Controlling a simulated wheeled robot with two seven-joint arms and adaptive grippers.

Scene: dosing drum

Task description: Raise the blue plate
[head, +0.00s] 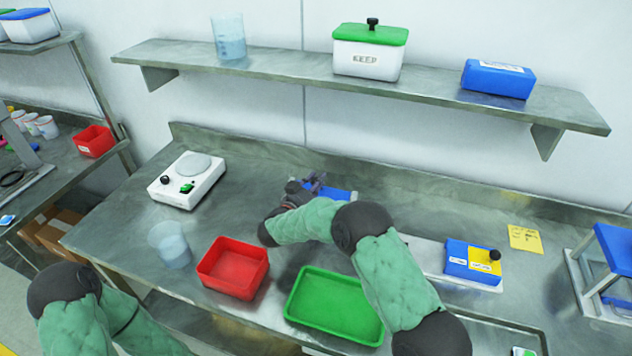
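A flat blue piece (338,195) lies at the back middle of the bench, partly hidden by my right gripper and arm. My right gripper (312,183) is at its left end, small and dark. I cannot tell whether its fingers are open or touch the piece. Another blue plate (617,246) sits tilted on a white frame at the right edge, cut off by the picture; I cannot tell which one the task names. My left arm shows at the lower left, and its gripper is out of view.
A red tray (233,268) and a green tray (330,306) stand in front. A white scale (187,182) and a clear beaker (169,245) stand left. A blue-and-yellow box (472,262) stands right. A shelf (290,78) overhangs the back, holding a green-lidded KEEP box (368,58).

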